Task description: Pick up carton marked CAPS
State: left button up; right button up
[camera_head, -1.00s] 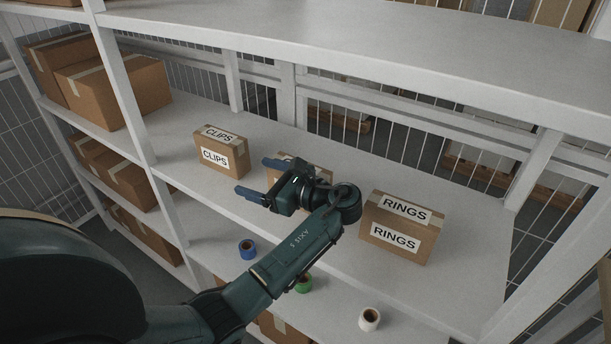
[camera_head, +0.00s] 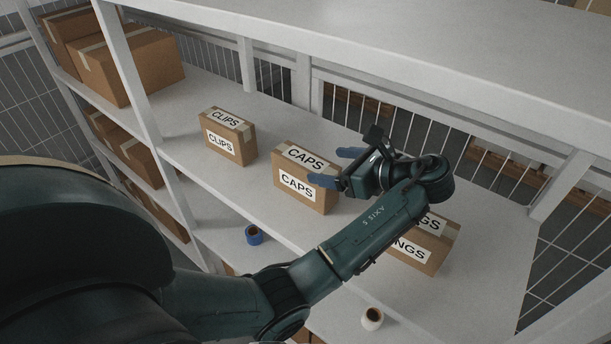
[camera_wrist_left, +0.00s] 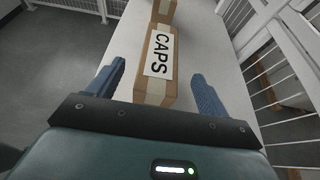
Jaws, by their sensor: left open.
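The carton marked CAPS (camera_head: 301,189) is a brown box with white labels on its top and front. It stands upright on the shelf (camera_head: 262,204) between two other cartons. My left gripper (camera_head: 330,167) is open, with its blue fingers pointing at the carton's right side; one fingertip overlaps its right edge in the head view. In the left wrist view the CAPS carton (camera_wrist_left: 157,88) shows ahead, between the lines of the two spread fingers (camera_wrist_left: 160,82). Whether the fingers touch it I cannot tell. My right gripper is not in view.
A CLIPS carton (camera_head: 227,137) stands to the left. A RINGS carton (camera_head: 428,253) stands to the right, partly hidden by my arm. A blue roll (camera_head: 254,235) and a white roll (camera_head: 372,318) sit lower down. An upper shelf board (camera_head: 400,50) and a post (camera_head: 122,75) bound the space.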

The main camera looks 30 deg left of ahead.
aim_at(307, 160)
pick_arm(q)
jog(key=shift+r+x, duration=0.2)
jog(key=shift+x, duration=2.55)
jog(key=shift+c, duration=0.2)
jog(key=c, duration=1.6)
